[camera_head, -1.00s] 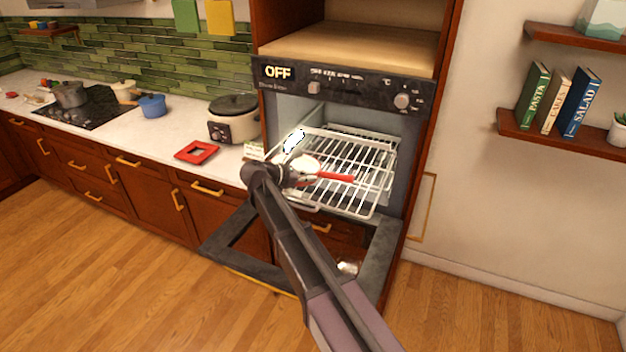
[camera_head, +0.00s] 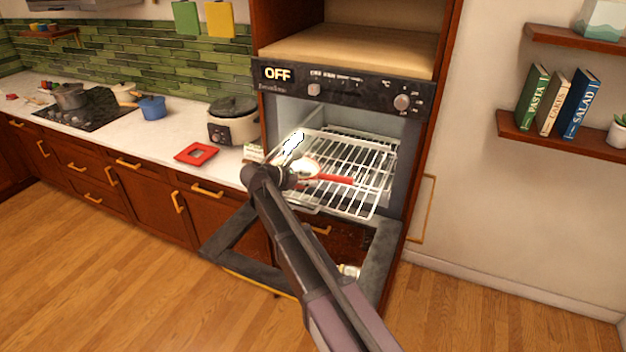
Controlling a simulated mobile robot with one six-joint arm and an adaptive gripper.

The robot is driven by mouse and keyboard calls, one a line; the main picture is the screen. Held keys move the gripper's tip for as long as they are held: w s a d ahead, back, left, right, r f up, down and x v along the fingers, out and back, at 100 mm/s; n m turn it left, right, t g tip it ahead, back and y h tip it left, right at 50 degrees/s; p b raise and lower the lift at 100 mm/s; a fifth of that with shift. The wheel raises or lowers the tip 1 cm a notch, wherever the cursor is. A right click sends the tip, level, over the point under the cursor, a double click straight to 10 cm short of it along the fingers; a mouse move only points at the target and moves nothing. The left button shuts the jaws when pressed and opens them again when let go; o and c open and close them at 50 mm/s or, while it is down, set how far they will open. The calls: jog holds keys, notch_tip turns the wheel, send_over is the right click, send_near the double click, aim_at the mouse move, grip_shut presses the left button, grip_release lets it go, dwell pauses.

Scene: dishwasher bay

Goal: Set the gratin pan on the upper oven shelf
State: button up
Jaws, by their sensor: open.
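A red, handle-like bar (camera_head: 335,179) with a pale rounded part beside it lies over the wire oven shelf (camera_head: 366,185); I take this for the gratin pan, but my gripper hides much of it. The shelf slopes out of the open oven (camera_head: 300,110) in the wall cabinet. My gripper (camera_head: 296,163) is open, at the left side of the shelf, right beside the pale part. I cannot tell whether it touches the pan or whether the pan rests fully on the wires.
The oven door (camera_head: 232,240) hangs open below, with a small shiny thing (camera_head: 349,271) near its right side. A slow cooker (camera_head: 233,122) and a red square trivet (camera_head: 197,152) stand on the counter at left. The floor in front is clear.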

jog(key=p+v, duration=0.4)
jog(key=v, duration=0.8)
jog(key=shift+p, duration=0.4)
jog(key=shift+r, duration=0.1)
jog(key=shift+w, duration=0.15)
dwell(0.7)
